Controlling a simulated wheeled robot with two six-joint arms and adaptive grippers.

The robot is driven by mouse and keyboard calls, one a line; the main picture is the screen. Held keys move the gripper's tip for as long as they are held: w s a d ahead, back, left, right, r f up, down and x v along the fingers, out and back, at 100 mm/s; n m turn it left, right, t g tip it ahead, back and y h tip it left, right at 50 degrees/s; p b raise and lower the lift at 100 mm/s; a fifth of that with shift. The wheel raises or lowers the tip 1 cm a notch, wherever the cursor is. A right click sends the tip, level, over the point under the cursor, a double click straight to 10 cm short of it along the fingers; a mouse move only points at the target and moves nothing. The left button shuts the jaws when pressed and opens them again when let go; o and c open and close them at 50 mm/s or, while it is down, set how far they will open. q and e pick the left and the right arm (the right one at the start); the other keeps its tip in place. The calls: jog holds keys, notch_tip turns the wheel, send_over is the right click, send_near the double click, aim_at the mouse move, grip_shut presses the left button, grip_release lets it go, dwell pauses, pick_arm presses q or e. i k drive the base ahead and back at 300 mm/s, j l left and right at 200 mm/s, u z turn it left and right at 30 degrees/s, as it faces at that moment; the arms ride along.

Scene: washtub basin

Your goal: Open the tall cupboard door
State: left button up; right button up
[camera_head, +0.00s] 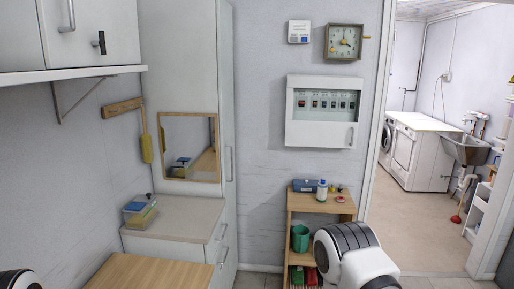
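The tall cupboard (179,50) is white and stands against the back wall, left of centre. Its narrow front faces right, and a long vertical handle (229,163) shows on the door (226,90). The door looks shut, with no gap that I can see. Neither of my grippers is in view. Only a rounded white and black part of my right arm shows at the bottom centre-right, well right of the door, and a small part of my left arm at the bottom left corner.
A low cabinet (180,215) with handles stands before the cupboard, carrying a plastic box (140,212). A wooden worktop (150,273) is nearer. A wooden shelf unit (322,203) stands right of the cupboard, with a narrow floor strip (257,280) between. An open doorway is at right.

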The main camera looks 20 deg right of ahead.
aim_at(224, 25)
jog(key=i+l+z, duration=0.35)
jog(key=i, duration=0.6)
jog(key=i+z, duration=0.35)
jog(key=i, duration=0.65)
